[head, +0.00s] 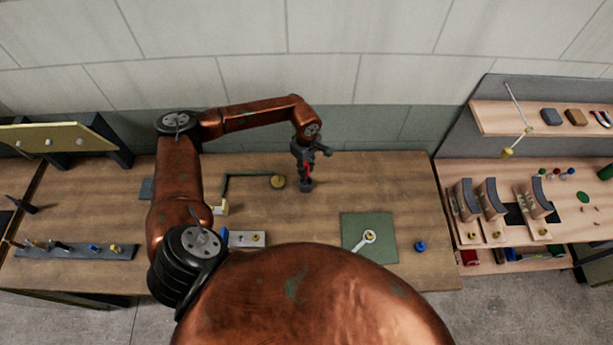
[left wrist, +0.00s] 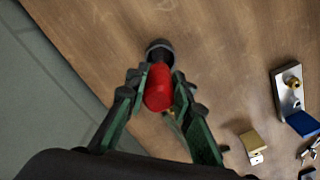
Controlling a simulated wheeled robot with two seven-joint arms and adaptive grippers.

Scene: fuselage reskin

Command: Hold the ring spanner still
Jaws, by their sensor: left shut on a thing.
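A pale tool that looks like the ring spanner (head: 361,243) lies on the green mat (head: 384,222), with a yellowish spot at its ring end. My left gripper (head: 306,170) is well behind and left of it, apart from it. It is shut on a red-handled tool (left wrist: 158,88) with a dark round end (left wrist: 160,50). The tool looks upright, its dark end at or just above the wooden table; contact is unclear. The spanner is not seen in the left wrist view. My right gripper is not in view.
A metal plate with a brass fitting (head: 246,239) lies left of the mat, and a blue piece (head: 420,246) lies right of it. A dark tool rack (head: 75,252) is at the left. A shelf unit (head: 510,205) with curved blocks stands right. Table around the held tool is mostly clear.

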